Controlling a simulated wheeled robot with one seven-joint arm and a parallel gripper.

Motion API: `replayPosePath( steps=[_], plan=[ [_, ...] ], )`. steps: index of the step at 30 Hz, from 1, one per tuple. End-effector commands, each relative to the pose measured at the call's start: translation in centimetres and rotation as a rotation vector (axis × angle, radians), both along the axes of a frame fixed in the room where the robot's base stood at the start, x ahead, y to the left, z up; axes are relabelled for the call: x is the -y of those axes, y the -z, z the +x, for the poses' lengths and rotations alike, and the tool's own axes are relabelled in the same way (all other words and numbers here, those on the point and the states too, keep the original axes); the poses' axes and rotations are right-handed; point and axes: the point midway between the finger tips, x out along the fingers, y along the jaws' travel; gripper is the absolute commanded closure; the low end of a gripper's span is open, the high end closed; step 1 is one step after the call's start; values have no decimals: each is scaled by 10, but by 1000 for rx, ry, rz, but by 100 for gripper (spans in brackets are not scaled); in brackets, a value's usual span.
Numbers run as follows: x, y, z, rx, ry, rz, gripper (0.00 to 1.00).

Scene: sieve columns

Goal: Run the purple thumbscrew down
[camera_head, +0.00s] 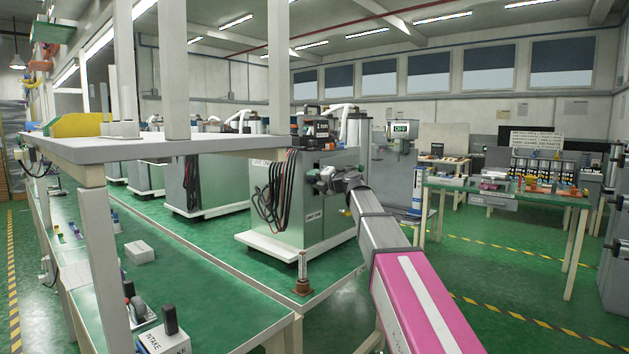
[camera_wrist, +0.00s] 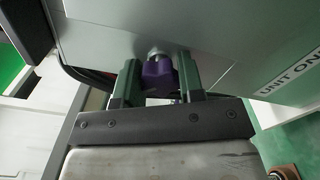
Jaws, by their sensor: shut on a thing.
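The purple thumbscrew (camera_wrist: 158,76) sits between the two green-grey fingers of my gripper (camera_wrist: 160,84) in the wrist view. The fingers are shut on it from both sides. A short silvery stud (camera_wrist: 155,52) shows just beyond the thumbscrew, at the grey metal panel of a machine. How far the thumbscrew is down its thread cannot be told. In the head view my gripper (camera_head: 322,180) is at the front of the grey cabinet (camera_head: 318,215), and the thumbscrew cannot be made out there.
A "UNIT ON" label (camera_wrist: 290,76) is on the panel at the right of the wrist view. Black cables (camera_head: 270,195) hang down the cabinet's left side. A green-topped bench (camera_head: 195,290) stands at the left, with a small brown-based column (camera_head: 302,280) at its corner.

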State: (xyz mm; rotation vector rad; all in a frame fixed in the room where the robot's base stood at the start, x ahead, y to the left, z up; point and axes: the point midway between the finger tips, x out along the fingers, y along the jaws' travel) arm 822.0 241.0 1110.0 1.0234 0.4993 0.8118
Motion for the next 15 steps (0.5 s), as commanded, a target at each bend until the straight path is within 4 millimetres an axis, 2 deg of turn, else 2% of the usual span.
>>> replayPosePath(
  steps=[2,3,5,15],
  plan=[
    [0,2,-2,-1,-2,-5,88],
    [0,2,-2,-1,-2,-5,58],
    [0,2,-2,-1,-2,-5,39],
    [2,1,-3,1,0,-2,39]
  ],
)
